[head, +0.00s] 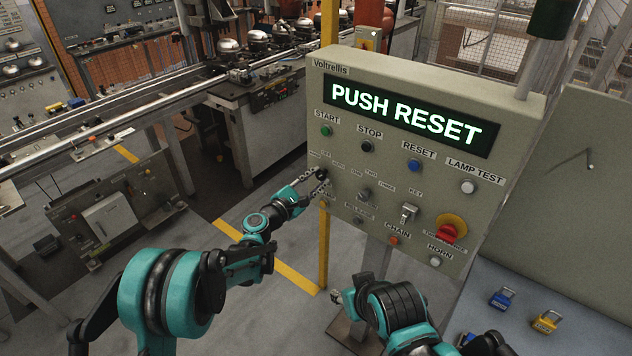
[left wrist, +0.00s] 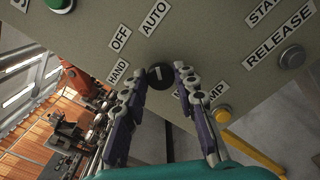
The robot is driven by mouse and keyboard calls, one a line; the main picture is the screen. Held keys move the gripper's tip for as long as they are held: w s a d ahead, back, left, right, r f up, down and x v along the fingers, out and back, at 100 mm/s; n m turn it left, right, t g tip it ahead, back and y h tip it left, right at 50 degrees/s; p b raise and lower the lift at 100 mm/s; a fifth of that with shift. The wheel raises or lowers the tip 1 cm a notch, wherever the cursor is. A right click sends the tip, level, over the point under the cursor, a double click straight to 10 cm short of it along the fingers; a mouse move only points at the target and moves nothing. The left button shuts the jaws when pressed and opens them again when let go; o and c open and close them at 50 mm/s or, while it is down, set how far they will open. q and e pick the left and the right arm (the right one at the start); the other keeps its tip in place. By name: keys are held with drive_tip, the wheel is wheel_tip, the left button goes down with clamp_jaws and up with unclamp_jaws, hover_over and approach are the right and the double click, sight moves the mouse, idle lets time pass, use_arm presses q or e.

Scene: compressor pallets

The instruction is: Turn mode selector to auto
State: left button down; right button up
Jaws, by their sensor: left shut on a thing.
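The mode selector is a black round knob (left wrist: 160,76) with a white mark, on the grey-green panel (head: 400,85). HAND, OFF and AUTO labels (left wrist: 153,18) fan around it in the left wrist view. The white mark looks to point up, roughly toward AUTO. My left gripper (head: 317,182) reaches the panel's left edge. In the left wrist view its two fingers (left wrist: 159,80) are on either side of the knob and shut on it. In the head view, the fingers partly hide the knob and its labels. My right gripper (head: 347,297) is low in front of the panel; its fingers are unclear.
The panel display (head: 408,116) reads PUSH RESET. START (head: 326,131), STOP and the blue RESET button (head: 414,166) sit below it. A red emergency knob (head: 449,231) is at right. A yellow post (head: 324,245) stands beside the panel. Padlocks (head: 546,321) lie at lower right.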

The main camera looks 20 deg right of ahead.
use_arm(q)
drive_tip(key=shift+m, duration=0.5)
drive_tip(key=c, duration=1.2)
unclamp_jaws()
drive_tip(key=shift+s, duration=0.1)
drive_tip(key=v, duration=1.2)
